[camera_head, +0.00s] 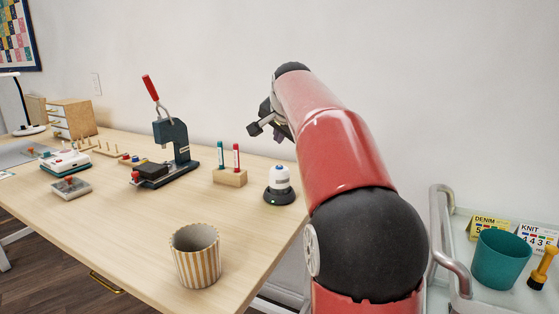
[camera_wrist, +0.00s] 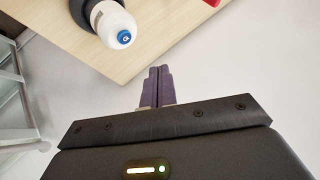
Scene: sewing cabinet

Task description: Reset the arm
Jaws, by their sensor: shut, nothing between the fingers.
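My red arm rises at the right of the head view, with its end partly hidden behind its own links. My gripper (camera_wrist: 158,72) shows in the wrist view with its two dark fingers together and nothing between them. It is apart from the table, over the gap past the table edge. In the head view a part of my gripper's end shows beside the arm, above the white device with the blue button (camera_head: 279,184). That device also shows at the top of the wrist view (camera_wrist: 112,25).
The wooden table (camera_head: 125,230) bears a striped cup (camera_head: 196,255), a wooden block with two markers (camera_head: 230,178), a press with a red handle (camera_head: 174,145) and small drawers (camera_head: 73,119). At right, a pale cart (camera_head: 462,222) holds a teal cup (camera_head: 499,259). The table's front middle is clear.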

